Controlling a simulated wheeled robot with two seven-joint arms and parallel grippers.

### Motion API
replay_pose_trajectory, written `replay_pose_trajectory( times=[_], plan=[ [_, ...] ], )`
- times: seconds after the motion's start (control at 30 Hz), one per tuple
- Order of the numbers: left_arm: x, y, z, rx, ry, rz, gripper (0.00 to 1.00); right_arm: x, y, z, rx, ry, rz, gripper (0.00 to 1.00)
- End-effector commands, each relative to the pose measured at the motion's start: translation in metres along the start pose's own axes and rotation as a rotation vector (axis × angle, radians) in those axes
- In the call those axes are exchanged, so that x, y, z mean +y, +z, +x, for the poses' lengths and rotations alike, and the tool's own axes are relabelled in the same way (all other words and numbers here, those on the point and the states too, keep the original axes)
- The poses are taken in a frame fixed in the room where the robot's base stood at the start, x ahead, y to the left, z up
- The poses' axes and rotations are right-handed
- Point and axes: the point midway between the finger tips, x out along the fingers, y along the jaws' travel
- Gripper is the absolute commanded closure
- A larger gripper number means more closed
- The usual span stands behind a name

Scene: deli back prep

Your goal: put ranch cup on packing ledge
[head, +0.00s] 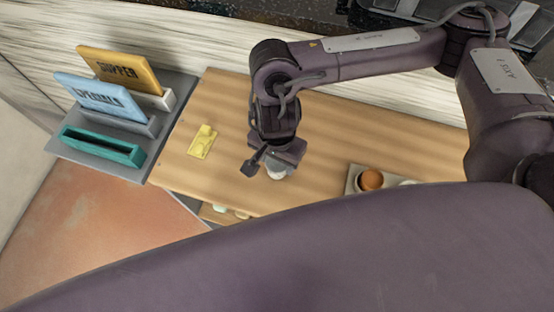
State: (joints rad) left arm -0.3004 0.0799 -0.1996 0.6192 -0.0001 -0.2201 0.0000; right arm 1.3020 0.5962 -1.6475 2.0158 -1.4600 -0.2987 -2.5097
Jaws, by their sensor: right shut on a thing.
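My right gripper (268,160) points down over the wooden surface (330,130), shut on a small whitish cup (278,174), which looks like the ranch cup. The gripper hides much of the cup, and I cannot tell whether its base touches the wood. Nothing is labelled as the packing ledge; the wooden surface may be it, or the grey shelf (100,160) at the left. My left gripper is not in view.
A yellow object (203,141) lies on the wood left of the gripper. A tray (351,180) with an orange-brown cup (370,180) stands at the right. The grey shelf holds a yellow sign (118,70), a blue sign (100,97) and a teal holder (103,147).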

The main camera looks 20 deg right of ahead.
Motion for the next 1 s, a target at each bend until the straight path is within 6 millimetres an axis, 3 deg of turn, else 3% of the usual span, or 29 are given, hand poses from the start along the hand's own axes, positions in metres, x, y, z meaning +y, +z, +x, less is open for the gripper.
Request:
replay_pose_trajectory(
  times=[0.1,0.53,0.57,0.7,1.0],
  plan=[
    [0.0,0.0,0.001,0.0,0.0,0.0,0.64,0.0,0.001,0.012,-0.002,0.001,0.001,0.7],
    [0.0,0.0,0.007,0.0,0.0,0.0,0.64,0.0,0.0,0.018,0.001,0.0,-0.001,0.7],
    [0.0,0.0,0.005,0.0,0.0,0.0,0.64,0.0,0.0,0.016,0.001,0.0,-0.001,0.44],
    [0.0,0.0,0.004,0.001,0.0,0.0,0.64,0.0,0.0,0.015,0.0,0.0,0.0,0.26],
    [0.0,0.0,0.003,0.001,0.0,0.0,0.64,0.0,0.0,0.014,0.0,0.0,0.0,0.26]
  ],
)
